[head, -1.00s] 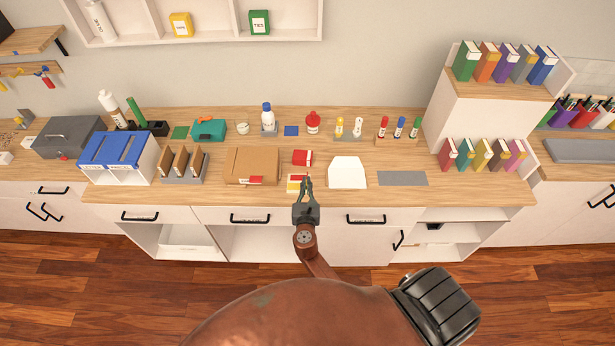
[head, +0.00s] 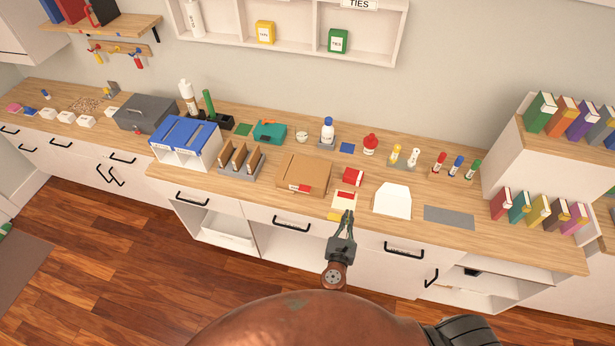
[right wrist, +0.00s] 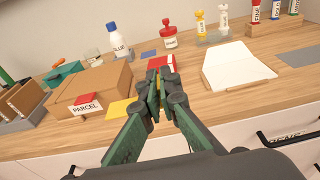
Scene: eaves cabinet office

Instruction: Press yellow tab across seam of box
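The brown cardboard box (head: 304,172) sits closed on the counter. Its front bears a white PARCEL label (right wrist: 86,108), with a red piece (right wrist: 86,99) at the top front edge above it. The tab is mostly hidden. My left gripper is not in view.
A red box (head: 353,177) lies behind the gripper. A white envelope-shaped sheet (head: 392,201) and a grey mat (head: 449,217) lie to the right. A wooden divider rack (head: 241,160) stands left of the box. Glue and marker bottles line the back.

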